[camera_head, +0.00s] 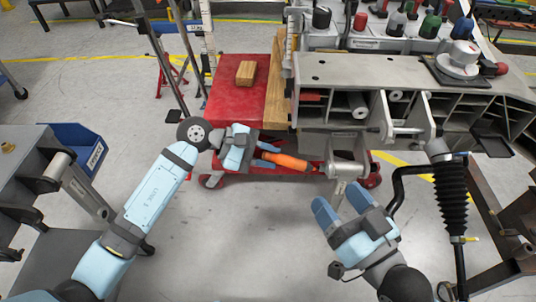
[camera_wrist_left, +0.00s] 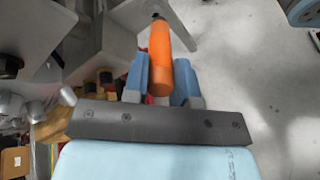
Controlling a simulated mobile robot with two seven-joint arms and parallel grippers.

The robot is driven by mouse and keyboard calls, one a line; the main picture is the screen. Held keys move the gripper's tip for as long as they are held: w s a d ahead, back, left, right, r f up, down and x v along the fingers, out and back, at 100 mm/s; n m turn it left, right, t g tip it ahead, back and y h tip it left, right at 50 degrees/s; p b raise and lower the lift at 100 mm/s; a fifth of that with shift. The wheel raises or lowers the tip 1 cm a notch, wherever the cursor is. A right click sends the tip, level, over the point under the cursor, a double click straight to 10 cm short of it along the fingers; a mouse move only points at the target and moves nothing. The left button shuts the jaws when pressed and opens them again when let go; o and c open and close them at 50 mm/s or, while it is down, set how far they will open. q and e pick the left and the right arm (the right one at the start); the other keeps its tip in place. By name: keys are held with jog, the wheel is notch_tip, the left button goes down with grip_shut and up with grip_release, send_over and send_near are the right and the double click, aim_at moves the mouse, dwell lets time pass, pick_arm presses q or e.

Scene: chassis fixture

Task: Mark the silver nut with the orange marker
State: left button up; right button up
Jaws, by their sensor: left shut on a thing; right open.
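The orange marker (camera_head: 288,161) lies lengthwise out of my left gripper (camera_head: 267,154), which is shut on its rear end. Its dark tip points right toward a grey metal bracket (camera_head: 345,147) under the chassis fixture. In the left wrist view, the marker (camera_wrist_left: 160,50) stands between the two blue fingers of my left gripper (camera_wrist_left: 161,82). Its tip is close to a grey metal part; I cannot tell whether they touch. The silver nut is too small or hidden to make out. My right gripper (camera_head: 340,202) is open and empty, below the bracket.
The grey chassis fixture (camera_head: 350,72) fills the upper right. A red cart top (camera_head: 235,105) with a wooden block (camera_head: 246,72) is behind my left gripper. A black bellows strut (camera_head: 452,195) stands right of my right gripper. The floor between my arms is clear.

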pick_arm(q)
jog(key=shift+d, duration=0.5)
dwell(0.3)
jog(key=shift+w+b, duration=0.55)
jog(key=shift+b, duration=0.1)
jog(key=shift+s, duration=0.55)
dwell(0.5)
jog(key=shift+a+f+b, duration=0.1)
jog(key=shift+a+b, duration=1.2)
jog(key=shift+a, duration=1.55)
jog(key=shift+w, duration=0.1)
jog(key=shift+a, duration=0.1)
